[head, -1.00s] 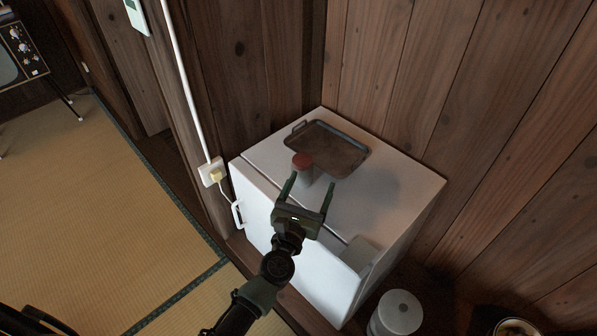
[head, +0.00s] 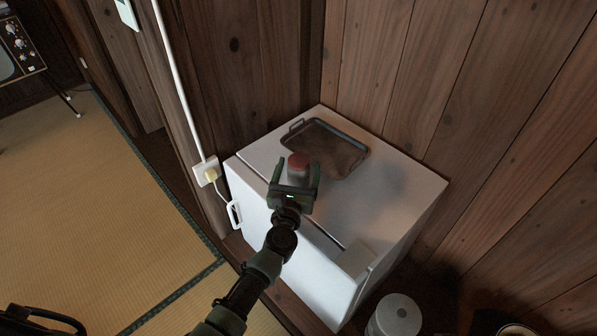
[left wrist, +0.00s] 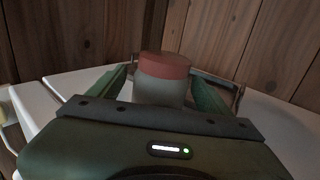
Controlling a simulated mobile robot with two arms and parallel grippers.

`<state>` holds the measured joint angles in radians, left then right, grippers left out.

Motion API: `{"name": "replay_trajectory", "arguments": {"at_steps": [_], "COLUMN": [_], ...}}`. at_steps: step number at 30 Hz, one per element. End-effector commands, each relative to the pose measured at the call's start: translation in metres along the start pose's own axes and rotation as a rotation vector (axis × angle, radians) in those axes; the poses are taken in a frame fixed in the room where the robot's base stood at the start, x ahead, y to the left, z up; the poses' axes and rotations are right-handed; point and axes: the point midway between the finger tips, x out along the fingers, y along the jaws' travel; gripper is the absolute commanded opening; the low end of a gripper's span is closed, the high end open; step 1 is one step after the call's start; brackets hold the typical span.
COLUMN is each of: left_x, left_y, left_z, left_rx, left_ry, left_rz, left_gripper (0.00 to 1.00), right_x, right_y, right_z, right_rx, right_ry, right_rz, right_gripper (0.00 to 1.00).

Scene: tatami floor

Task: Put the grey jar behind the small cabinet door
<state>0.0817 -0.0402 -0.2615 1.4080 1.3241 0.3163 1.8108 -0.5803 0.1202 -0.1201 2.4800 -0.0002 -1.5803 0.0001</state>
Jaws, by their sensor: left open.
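The grey jar (head: 299,172) with a red lid stands upright on top of the small white cabinet (head: 393,205). In the left wrist view the jar (left wrist: 162,84) is between the two fingers. My left gripper (head: 294,180) is open, with one finger on each side of the jar; I cannot tell whether they touch it. The cabinet's white door (head: 262,221) with its handle (head: 235,214) faces the lower left and looks shut. My right gripper is not clearly in view.
A dark tray (head: 335,148) lies on the cabinet top behind the jar. A white canister (head: 398,317) stands on the floor in front right. Wood walls close in behind the cabinet. A socket with a plug (head: 209,173) is left. Open tatami (head: 85,215) lies at left.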

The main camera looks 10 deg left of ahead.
Motion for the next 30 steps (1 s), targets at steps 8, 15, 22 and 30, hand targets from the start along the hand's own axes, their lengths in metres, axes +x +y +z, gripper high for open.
{"name": "replay_trajectory", "arguments": {"at_steps": [8, 15, 22, 30], "left_x": [0.001, 0.001, 0.001, 0.001], "left_y": [0.000, 0.000, 0.000, 0.000], "left_z": [0.000, 0.001, 0.002, 0.020], "left_rx": [-0.001, -0.001, -0.001, -0.002], "left_ry": [0.001, -0.001, -0.001, -0.002], "left_rz": [0.000, 0.000, 0.000, 0.000], "left_gripper": [0.62, 0.00, 0.00, 0.00], "right_x": [0.000, 0.000, -0.001, -0.009], "right_y": [0.000, 0.000, 0.000, 0.000], "right_z": [0.000, 0.000, 0.000, -0.006], "right_rx": [0.000, 0.000, 0.000, -0.001], "right_ry": [-0.001, -0.001, 0.000, 0.004], "right_rz": [0.000, 0.000, 0.000, -0.001], "right_gripper": [0.30, 0.30, 0.30, 0.30]}}
